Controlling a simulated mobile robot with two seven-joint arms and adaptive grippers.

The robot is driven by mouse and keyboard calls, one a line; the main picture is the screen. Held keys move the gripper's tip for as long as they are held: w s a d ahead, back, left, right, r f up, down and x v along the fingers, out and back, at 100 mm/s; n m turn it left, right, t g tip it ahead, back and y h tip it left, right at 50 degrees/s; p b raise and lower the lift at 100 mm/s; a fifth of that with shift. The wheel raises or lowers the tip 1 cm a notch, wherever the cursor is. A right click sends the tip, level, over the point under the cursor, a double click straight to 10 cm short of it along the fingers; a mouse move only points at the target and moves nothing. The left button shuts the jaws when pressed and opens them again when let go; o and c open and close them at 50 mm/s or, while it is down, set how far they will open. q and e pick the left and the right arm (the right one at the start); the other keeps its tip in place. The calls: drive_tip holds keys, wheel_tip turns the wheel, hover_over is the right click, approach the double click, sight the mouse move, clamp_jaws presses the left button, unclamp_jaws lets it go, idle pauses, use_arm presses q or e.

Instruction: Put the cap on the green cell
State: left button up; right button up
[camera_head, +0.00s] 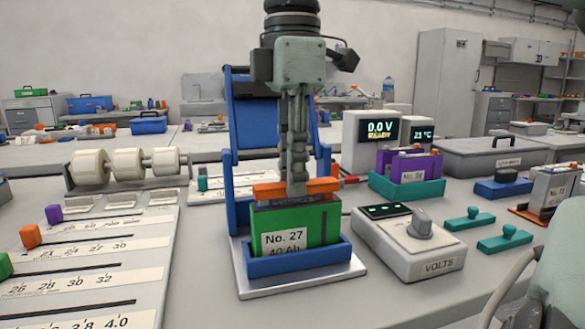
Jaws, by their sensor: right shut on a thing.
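The green cell (320,222), labelled No. 27, 40 Ah, stands upright in a blue holder (300,262) on a pale base plate. My right gripper (297,190) comes down from above at the centre, shut on the orange cap (266,191). The cap lies across the top of the green cell, very close to it or touching; I cannot tell if it is fully seated. The fingers hide the middle of the cap. My left gripper is not in view.
A blue upright frame (232,150) stands behind the cell. A volts box (408,250) with a knob is close on the right. Purple cells (408,162) sit in a teal tray (405,187) behind it. Slotted scales with coloured sliders lie left.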

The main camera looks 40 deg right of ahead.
drive_tip(key=shift+f+b, duration=0.4)
drive_tip(key=shift+f, duration=0.05)
idle(0.5)
drive_tip(key=o, duration=1.4)
drive_tip(key=shift+r, duration=0.1)
drive_tip(key=shift+r+p, duration=2.65)
drive_tip(key=shift+r, duration=0.8)
drive_tip(key=shift+c, duration=0.2)
clamp_jaws()
